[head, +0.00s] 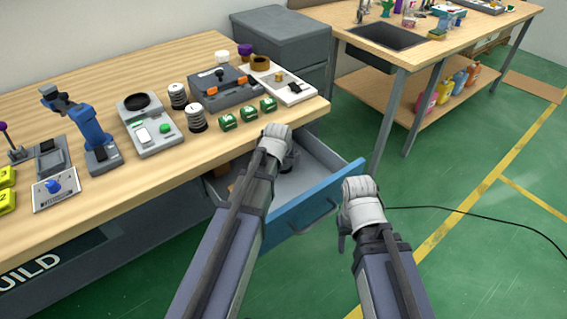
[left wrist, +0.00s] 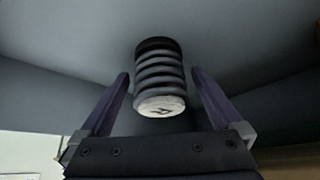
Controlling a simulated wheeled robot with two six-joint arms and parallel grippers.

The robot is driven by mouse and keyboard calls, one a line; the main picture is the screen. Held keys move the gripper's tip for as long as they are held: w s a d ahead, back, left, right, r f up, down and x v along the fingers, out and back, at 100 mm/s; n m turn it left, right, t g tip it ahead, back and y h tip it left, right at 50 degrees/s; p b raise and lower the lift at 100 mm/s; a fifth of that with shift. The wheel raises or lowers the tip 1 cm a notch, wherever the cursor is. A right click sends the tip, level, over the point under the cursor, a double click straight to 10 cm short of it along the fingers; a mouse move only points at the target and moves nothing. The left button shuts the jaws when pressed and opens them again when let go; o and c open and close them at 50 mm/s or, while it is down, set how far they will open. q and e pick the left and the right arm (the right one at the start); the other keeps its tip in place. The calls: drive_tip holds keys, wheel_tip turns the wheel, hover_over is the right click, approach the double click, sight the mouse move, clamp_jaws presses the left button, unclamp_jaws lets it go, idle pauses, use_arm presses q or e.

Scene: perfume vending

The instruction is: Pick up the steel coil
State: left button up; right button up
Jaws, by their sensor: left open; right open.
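The dark grey ridged steel coil (left wrist: 160,72) shows in the left wrist view, with a pale marked end face towards the camera. It lies between the two spread fingers of my left gripper (left wrist: 160,85), with a gap visible on each side. In the head view my left gripper (head: 277,145) reaches over the open drawer (head: 318,178), and a dark part of the coil (head: 291,160) shows just beside it; the rest is hidden. My right gripper (head: 352,215) is open and empty, to the right of the drawer front.
Two similar coils with pale tops (head: 177,95) stand on the wooden workbench (head: 140,185). Green boxes (head: 248,113) line its edge above the drawer. The blue drawer front (head: 310,208) stands between my arms. A black cable (head: 470,212) crosses the open green floor at right.

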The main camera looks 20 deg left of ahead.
use_arm(q)
drive_tip(key=c, duration=1.4)
drive_tip(key=shift+r, duration=0.2)
drive_tip(key=shift+c, duration=0.2)
drive_tip(key=shift+s+r+p, duration=0.1)
drive_tip(key=shift+r+p, duration=0.5)
drive_tip(key=shift+p, duration=0.2)
drive_tip(key=s, duration=0.5)
drive_tip(key=s+d, duration=0.1)
drive_tip(key=s, duration=0.1)
drive_tip(key=shift+s+f, duration=0.2)
drive_tip(key=shift+s, duration=0.2)
wheel_tip(320, 180, up, 14)
drive_tip(key=p, duration=1.3)
drive_tip(key=shift+f, duration=0.1)
